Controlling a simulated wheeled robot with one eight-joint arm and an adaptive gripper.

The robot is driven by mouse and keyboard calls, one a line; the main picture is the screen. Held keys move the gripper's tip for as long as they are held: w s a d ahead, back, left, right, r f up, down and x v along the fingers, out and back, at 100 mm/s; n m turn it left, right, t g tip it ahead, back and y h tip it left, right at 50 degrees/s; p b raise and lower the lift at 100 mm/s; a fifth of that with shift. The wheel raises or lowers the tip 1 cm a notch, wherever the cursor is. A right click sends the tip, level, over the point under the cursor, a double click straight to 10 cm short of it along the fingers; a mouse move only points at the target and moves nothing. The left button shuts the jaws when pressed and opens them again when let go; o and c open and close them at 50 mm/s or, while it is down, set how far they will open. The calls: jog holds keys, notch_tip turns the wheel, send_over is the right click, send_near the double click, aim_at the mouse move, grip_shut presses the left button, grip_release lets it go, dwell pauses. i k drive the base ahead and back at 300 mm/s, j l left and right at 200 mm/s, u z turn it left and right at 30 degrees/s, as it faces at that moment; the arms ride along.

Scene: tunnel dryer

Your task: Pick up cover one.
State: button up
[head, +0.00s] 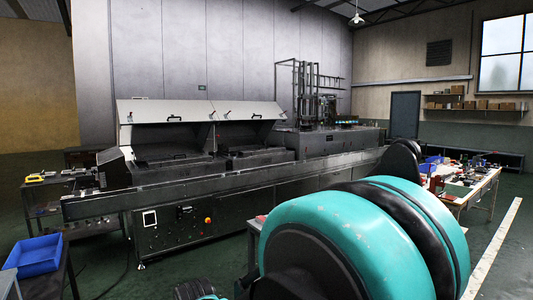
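A long dark tunnel dryer (210,190) runs across the middle of the head view. Two raised, pale hood covers (163,110) and (245,109) with dark handles stand tilted open over its left half. Below them lie two dark, flat covers (175,158) and (245,150), also with handles. No label shows which of these is cover one. My teal and black arm fills the lower right and hides part of the dryer's front. My gripper is not in view.
A blue bin (35,256) sits on a dark table at the lower left. A table with tools (20,190) stands at the far left. A cluttered workbench (473,191) stands at the right. Green floor (185,262) is open in front of the dryer.

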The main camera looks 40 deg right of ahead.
aim_at(247, 153)
jog(key=i+l+z, duration=0.3)
jog(key=i, duration=0.3)
jog(key=i+l+u, duration=0.1)
jog(key=i, duration=0.45)
jog(key=i+l, duration=0.15)
jog(key=i, duration=0.4)
jog(key=i+l+u, duration=0.15)
jog(key=i, duration=1)
jog(key=i+z, duration=0.15)
jog(key=i, duration=0.5)
jog(key=i+j, duration=0.2)
jog(key=i, duration=0.4)
jog(key=i+l+z, duration=0.2)
jog(key=i+z, duration=0.25)
jog(key=i+l+z, duration=0.1)
jog(key=i+z, duration=0.15)
jog(key=z, duration=0.2)
jog(key=i+z, duration=0.45)
jog(key=i+j+z, duration=0.25)
jog(key=z, duration=0.25)
jog(key=i+l+z, duration=0.2)
jog(key=i+z, duration=0.15)
jog(key=i, duration=0.45)
jog(key=i+z, duration=0.35)
jog(key=i, duration=0.45)
